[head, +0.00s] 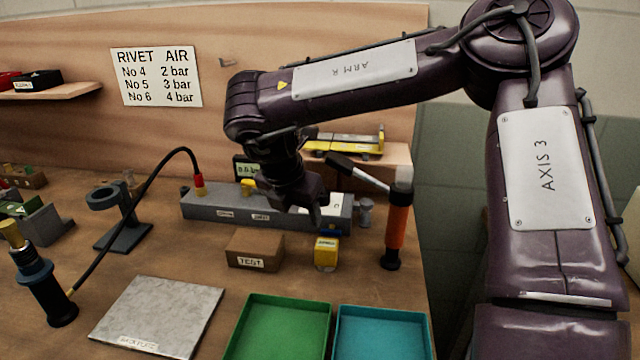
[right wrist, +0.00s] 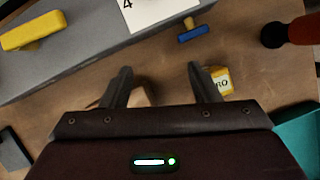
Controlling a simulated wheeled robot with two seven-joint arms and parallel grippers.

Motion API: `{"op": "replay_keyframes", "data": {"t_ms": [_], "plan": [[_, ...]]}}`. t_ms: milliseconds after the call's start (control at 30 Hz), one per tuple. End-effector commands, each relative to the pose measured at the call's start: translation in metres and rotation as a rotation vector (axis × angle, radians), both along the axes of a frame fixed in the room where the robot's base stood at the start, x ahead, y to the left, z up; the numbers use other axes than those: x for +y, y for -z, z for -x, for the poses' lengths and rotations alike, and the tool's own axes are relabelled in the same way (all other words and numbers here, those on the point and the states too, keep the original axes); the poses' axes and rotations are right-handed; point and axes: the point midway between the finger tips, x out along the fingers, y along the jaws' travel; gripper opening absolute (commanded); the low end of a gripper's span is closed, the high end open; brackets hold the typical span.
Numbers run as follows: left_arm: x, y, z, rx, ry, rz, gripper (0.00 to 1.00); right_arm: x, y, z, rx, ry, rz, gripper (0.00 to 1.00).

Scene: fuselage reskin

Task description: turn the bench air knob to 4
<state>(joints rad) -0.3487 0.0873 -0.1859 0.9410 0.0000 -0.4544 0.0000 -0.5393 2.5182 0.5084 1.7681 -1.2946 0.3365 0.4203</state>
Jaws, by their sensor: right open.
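A long grey air unit (head: 225,210) lies across the bench, with a yellow handle (head: 248,187) on top and a small display (head: 248,169) behind it. A white plate (head: 340,205) is at its right end; in the right wrist view the plate (right wrist: 155,12) shows a 4 and is cut off by the top edge. No knob can be made out on the plate. A blue tap-like part (right wrist: 193,32) sits at the unit's side. My right gripper (head: 312,212) is open and empty, just above and in front of the unit's right part; its fingers (right wrist: 160,88) point toward it. My left gripper is not in view.
A brown TEST block (head: 255,250) and a yellow box (head: 326,253) stand in front of the unit. An orange and black upright tool (head: 396,230) stands at right. Green (head: 280,325) and teal (head: 382,330) trays lie nearer. A wall chart (head: 156,76) pairs No 6 with 4 bar.

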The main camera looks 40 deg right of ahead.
Motion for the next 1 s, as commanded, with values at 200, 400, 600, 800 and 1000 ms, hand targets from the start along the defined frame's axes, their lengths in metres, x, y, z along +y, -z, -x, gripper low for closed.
{"op": "replay_keyframes", "data": {"t_ms": [200, 400, 600, 800, 1000], "plan": [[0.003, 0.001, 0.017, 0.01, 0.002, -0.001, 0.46, -0.042, -0.002, -0.018, -0.001, 0.007, -0.002, 0.56], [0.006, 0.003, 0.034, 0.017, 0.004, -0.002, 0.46, -0.079, -0.002, -0.034, -0.001, 0.005, -0.001, 0.56], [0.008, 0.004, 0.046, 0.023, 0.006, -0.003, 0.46, -0.097, 0.004, -0.042, 0.002, 0.001, -0.001, 0.56], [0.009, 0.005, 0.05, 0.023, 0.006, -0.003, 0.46, -0.1, 0.011, -0.043, 0.0, 0.001, 0.0, 0.56], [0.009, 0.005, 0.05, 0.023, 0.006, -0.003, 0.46, -0.099, 0.011, -0.043, 0.0, 0.001, 0.0, 0.54]]}}
